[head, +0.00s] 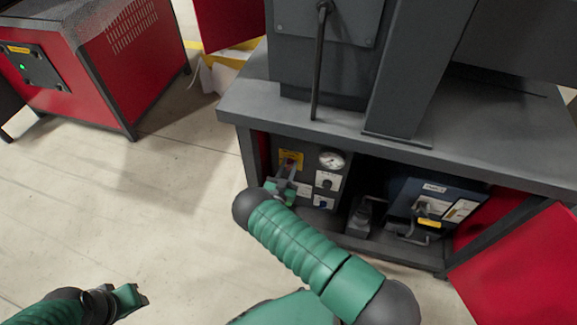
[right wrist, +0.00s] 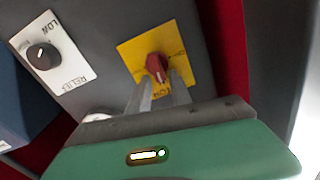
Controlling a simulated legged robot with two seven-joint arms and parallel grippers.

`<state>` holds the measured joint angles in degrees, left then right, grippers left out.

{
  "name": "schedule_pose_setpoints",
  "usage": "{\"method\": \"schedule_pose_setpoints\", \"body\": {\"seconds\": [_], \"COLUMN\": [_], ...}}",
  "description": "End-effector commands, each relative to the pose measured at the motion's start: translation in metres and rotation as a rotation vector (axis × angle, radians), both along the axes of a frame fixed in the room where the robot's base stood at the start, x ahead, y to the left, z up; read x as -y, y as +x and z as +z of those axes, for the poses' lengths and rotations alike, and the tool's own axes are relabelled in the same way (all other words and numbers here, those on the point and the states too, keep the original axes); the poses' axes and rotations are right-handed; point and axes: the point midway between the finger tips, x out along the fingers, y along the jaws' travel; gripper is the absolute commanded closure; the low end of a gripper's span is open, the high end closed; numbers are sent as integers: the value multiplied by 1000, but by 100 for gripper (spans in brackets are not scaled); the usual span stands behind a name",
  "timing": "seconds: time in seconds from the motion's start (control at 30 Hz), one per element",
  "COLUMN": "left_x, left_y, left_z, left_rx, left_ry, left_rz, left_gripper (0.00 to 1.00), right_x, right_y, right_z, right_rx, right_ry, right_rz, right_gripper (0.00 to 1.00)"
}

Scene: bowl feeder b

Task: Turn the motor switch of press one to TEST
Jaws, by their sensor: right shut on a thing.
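The motor switch is a red knob (right wrist: 157,66) on a yellow plate (right wrist: 131,52) in the right wrist view. In the head view the yellow plate (head: 291,155) is on the dark control panel under the press table. My right gripper (right wrist: 163,82) is shut on the red knob, one finger on each side. In the head view the right gripper (head: 284,178) reaches up to the panel and partly hides the knob. The plate's lettering is too blurred to read. My left gripper (head: 133,297) is low at the left over the floor, apart from everything; its jaw gap is unclear.
A pressure gauge (head: 331,160) and a black relief knob on a white label (right wrist: 43,56) sit beside the switch. A blue unit (head: 437,204) is in the cabinet at right. The table edge (head: 340,138) overhangs the panel. A red door (head: 525,265) stands open at right.

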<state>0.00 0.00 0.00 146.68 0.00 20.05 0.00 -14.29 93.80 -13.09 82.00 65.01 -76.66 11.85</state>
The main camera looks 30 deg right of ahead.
Motion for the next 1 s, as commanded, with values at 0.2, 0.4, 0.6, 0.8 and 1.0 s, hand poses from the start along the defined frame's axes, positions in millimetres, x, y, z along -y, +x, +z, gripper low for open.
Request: {"method": "schedule_pose_setpoints", "body": {"seconds": [0.2,0.4,0.6,0.8,1.0], "left_x": [0,0,0,0,0], "left_y": [0,0,0,0,0], "left_z": [-1,0,0,0,0], "left_rx": [0,0,0,0,0], "left_ry": [0,0,0,0,0], "left_rz": [0,0,0,0,0], "left_gripper": [64,64,64,64,64], "right_x": [-3,-3,-3,-3,-3], "right_y": [1,1,1,1,0], "right_z": [-5,-5,-5,-5,-5], "right_rx": [3,15,26,37,47], "right_ry": [22,31,40,49,57], "right_rz": [9,9,9,9,9], "right_gripper": [100,100,100,100,100]}}
